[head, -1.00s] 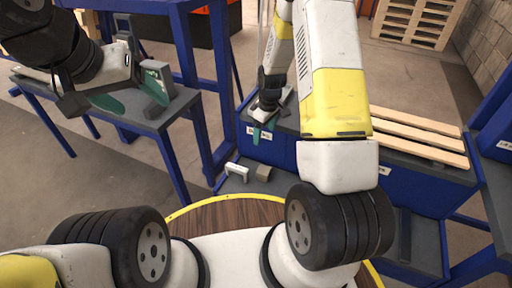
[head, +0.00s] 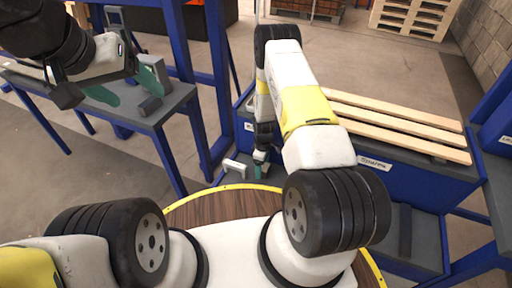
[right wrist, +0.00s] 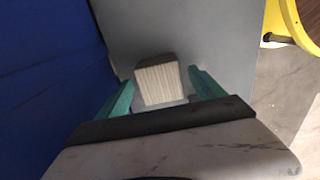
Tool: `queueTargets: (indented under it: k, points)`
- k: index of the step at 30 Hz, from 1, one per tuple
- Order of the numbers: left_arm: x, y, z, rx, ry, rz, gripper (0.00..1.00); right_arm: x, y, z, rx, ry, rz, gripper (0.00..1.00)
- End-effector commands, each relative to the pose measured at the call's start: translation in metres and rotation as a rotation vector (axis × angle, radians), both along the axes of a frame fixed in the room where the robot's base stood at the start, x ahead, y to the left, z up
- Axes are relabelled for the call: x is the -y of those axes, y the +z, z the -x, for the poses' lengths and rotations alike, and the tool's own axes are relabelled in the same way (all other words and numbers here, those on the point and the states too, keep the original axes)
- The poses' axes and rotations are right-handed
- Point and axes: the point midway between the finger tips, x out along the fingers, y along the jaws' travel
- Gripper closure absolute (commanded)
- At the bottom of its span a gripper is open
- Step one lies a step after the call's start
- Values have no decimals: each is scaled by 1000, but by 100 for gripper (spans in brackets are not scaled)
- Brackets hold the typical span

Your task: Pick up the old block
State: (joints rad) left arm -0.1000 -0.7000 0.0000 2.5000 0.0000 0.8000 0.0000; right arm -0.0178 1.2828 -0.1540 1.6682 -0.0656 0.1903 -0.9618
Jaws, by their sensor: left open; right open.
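The block (right wrist: 160,84), with a pale ribbed end and darker brown-grey sides, lies on a grey surface in the right wrist view. The teal fingers of my right gripper (right wrist: 163,95) are open, one on each side of it. Gaps seem to show beside the block. In the head view my right gripper (head: 260,166) reaches down to a low grey shelf and mostly hides the block. My left gripper (head: 127,88) is open and empty above the left table.
A white bracket (head: 235,168) stands just left of my right gripper. A blue bench with wooden slats (head: 400,130) is at the right. Blue posts (head: 207,90) rise behind. A dark grey piece (head: 150,106) lies on the left table (head: 180,99).

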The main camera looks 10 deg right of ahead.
Motion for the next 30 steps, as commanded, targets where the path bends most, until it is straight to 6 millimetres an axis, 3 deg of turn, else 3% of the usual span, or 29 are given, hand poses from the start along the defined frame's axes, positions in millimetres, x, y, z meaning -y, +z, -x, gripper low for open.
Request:
queueTargets:
  k: [10,20,30]
  points:
    - [0,0,0,0,0,0,26,0,-8,0,1,-1,1,24]
    - [0,0,0,0,0,0,26,0,-8,0,0,-1,0,89]
    - [0,0,0,0,0,0,26,0,-4,0,1,-1,0,89]
